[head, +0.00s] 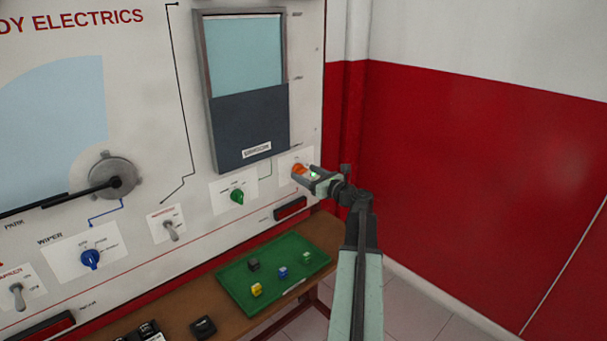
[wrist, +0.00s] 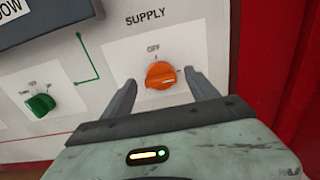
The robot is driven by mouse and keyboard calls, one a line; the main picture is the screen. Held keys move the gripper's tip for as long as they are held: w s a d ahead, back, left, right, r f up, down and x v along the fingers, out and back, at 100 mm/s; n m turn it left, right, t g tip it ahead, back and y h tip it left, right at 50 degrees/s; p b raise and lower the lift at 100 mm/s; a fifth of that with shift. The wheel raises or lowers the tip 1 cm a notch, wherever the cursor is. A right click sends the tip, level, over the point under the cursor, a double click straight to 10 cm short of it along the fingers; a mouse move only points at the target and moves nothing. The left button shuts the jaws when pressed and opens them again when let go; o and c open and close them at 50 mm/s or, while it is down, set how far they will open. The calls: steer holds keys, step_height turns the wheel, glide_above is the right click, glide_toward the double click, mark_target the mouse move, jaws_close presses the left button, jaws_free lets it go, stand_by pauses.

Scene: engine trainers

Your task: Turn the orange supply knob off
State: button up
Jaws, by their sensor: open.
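The orange supply knob (wrist: 160,75) is on a white plate under the word SUPPLY in the wrist view, with an OFF mark above it. Its grip looks turned sideways, away from the OFF mark; the exact setting is hard to read. My gripper (wrist: 161,79) is open, with one finger to the left and one to the right of the knob. A gap shows on each side, so it does not hold the knob. In the head view the knob (head: 298,169) shows just left of my gripper (head: 306,173), which partly hides its plate.
A green knob (wrist: 40,104) is left of the supply plate. A dark-framed window (head: 248,90) is above. Below, a green tray (head: 238,288) with several small blocks lies on a wooden bench. A red wall (head: 460,170) stands to the right.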

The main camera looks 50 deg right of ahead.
steer(key=shift+w+d, duration=0.1)
steer(key=shift+w, duration=0.75)
